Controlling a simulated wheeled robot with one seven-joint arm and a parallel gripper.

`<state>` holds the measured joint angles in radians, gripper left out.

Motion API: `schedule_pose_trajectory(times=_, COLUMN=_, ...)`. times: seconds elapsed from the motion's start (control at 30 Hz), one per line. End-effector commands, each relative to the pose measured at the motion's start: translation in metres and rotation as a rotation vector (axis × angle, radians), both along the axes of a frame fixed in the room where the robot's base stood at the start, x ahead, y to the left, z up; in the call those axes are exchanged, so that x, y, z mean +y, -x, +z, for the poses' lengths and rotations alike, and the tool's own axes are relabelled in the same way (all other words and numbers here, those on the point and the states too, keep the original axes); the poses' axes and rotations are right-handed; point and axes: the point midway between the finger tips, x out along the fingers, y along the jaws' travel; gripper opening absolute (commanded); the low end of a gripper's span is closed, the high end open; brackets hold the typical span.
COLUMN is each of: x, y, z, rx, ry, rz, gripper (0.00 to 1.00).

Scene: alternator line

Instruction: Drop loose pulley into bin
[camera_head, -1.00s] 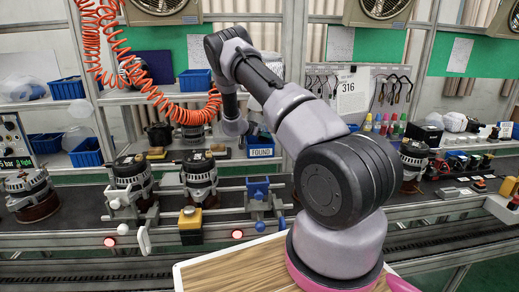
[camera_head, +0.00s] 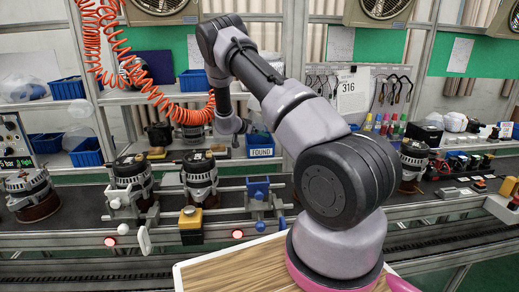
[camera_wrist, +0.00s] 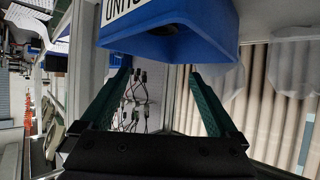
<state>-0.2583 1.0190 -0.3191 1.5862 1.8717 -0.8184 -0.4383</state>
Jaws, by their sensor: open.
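A blue bin labelled FOUND (camera_head: 260,143) sits on the shelf behind the conveyor, just right of my arm's far end. In the wrist view a blue bin (camera_wrist: 205,45) with a partly cut-off label fills the top, close in front of my fingertips. My gripper (camera_wrist: 158,68) is open, its two green fingers wide apart with nothing between them. A dark rounded shape (camera_wrist: 168,28) shows at the bin; I cannot tell whether it is the pulley. I see no clearly loose pulley elsewhere.
Several alternators stand on the conveyor, one at the left (camera_head: 130,180) and one near the middle (camera_head: 199,178). An orange coiled hose (camera_head: 95,50) hangs at the left. Hanging cables (camera_wrist: 138,100) show beyond my fingers. Colored bottles (camera_head: 385,125) stand at the right.

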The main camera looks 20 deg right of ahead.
Motion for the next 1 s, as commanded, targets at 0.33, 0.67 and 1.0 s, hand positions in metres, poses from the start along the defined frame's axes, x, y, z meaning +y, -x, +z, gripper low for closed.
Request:
schedule_pose_trajectory(times=0.33, x=0.044, y=0.024, z=0.027, rx=0.0, ry=0.001, rz=0.001, gripper=0.96)
schedule_pose_trajectory(times=0.67, x=0.048, y=0.027, z=0.03, rx=0.0, ry=0.001, rz=-0.001, gripper=0.96)
schedule_pose_trajectory(times=1.0, x=0.048, y=0.027, z=0.03, rx=0.0, ry=0.001, rz=0.0, gripper=0.96)
